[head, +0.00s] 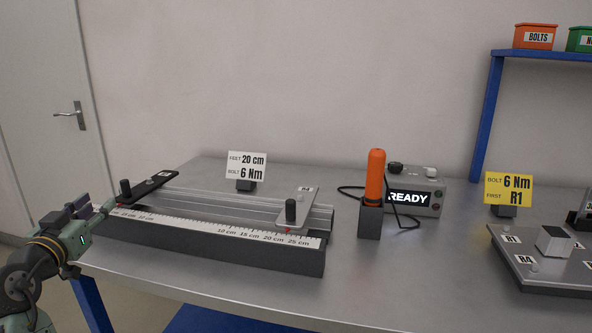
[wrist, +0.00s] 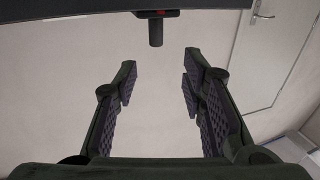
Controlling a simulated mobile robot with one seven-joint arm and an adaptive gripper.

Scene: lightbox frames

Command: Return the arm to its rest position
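My arm comes in at the lower left of the head view. My gripper (head: 98,215) is level with the left end of the ruler fixture (head: 200,243) on the bench. In the wrist view my gripper (wrist: 158,72) is open. Its two padded fingers stand wide apart with only pale wall between them. A dark plate with a black knob (wrist: 156,30) and a red mark shows beyond the fingertips, apart from them. It looks like the fixture's left black clamp (head: 150,187). A grey clamp (head: 298,208) sits toward the fixture's right end.
On the steel bench (head: 390,280) stand an orange-handled tool in a dark holder (head: 370,222), a box reading READY (head: 425,211) and a plate marked R1 (head: 530,270). A blue shelf (head: 489,110) rises at right. A door (head: 45,120) is at left.

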